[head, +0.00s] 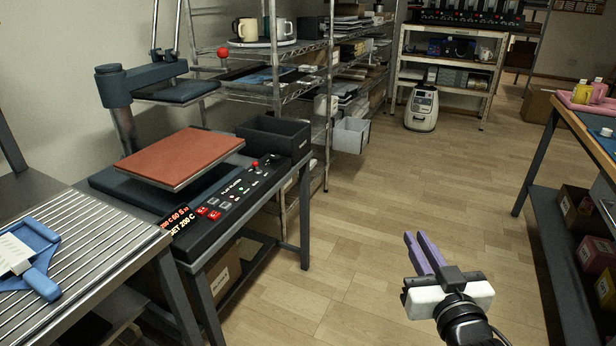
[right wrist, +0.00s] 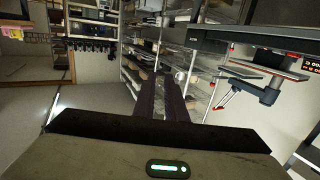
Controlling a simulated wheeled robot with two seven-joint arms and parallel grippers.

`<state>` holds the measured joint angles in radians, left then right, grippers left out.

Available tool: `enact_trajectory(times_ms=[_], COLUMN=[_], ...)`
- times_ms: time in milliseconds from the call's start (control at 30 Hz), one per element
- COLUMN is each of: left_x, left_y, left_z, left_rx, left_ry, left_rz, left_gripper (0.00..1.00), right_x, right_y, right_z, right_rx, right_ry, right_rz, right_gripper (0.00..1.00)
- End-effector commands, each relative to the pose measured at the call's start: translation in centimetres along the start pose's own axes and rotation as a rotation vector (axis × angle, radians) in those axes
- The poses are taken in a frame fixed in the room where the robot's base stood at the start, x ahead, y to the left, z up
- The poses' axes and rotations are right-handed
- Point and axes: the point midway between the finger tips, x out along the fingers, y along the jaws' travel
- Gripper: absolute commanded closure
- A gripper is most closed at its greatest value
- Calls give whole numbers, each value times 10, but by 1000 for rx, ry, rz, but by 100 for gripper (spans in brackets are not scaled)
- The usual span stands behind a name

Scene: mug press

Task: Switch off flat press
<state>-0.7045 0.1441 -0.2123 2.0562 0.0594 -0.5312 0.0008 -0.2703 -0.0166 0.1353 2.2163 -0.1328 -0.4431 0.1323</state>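The flat press (head: 115,92) stands on a table at the left in the head view. Its upper plate is raised above a flat reddish-brown pad (head: 180,155). The control panel (head: 235,195) has red rocker switches (head: 208,212), small buttons and lit displays (head: 180,222) showing red and yellow text. The press also shows at the right of the right wrist view (right wrist: 270,92). My right gripper (head: 415,235) is over the open floor, right of the press and well apart from it. Its two purple fingers lie close together with nothing between them. My left gripper is out of view.
A black bin (head: 275,135) sits behind the panel. A ribbed metal table (head: 85,250) with a blue tool (head: 40,275) is at the left. Wire shelves (head: 325,70) stand behind the press. Another table (head: 590,125) is at the right. The floor between is clear.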

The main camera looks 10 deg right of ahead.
Motion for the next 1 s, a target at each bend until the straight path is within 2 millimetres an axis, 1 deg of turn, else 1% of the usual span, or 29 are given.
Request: enact_trajectory(times_ms=[33, 67, 100, 167, 200, 267, 300, 400, 500, 567, 800, 833, 1000], left_x=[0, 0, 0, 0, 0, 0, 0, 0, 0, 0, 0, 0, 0], left_y=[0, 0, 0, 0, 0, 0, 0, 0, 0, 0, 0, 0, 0], left_z=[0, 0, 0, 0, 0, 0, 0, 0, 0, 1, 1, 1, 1], left_rx=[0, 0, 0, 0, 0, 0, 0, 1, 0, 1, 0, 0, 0], left_ry=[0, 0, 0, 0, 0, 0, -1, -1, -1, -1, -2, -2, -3], left_rz=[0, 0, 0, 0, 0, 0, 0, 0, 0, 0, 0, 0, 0], left_gripper=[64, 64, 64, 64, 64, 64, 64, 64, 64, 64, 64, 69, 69], right_x=[-9, -17, -30, -56, -76, -108, -130, -174, -201, -208, -209, -208, -208], right_y=[-15, -26, -40, -63, -76, -94, -103, -120, -128, -131, -131, -131, -131], right_z=[35, 56, 86, 133, 162, 200, 222, 260, 278, 283, 284, 283, 283], right_rx=[-17, -25, -37, -54, -61, -71, -77, -85, -85, -86, -86, -86, -86], right_ry=[-76, -122, -191, -300, -370, -466, -524, -632, -691, -707, -709, -709, -708], right_rz=[-43, -74, -118, -188, -232, -293, -328, -397, -435, -445, -446, -446, -445], right_gripper=[98, 100, 100, 100, 100, 100, 100, 100, 100, 100, 100, 100, 100])
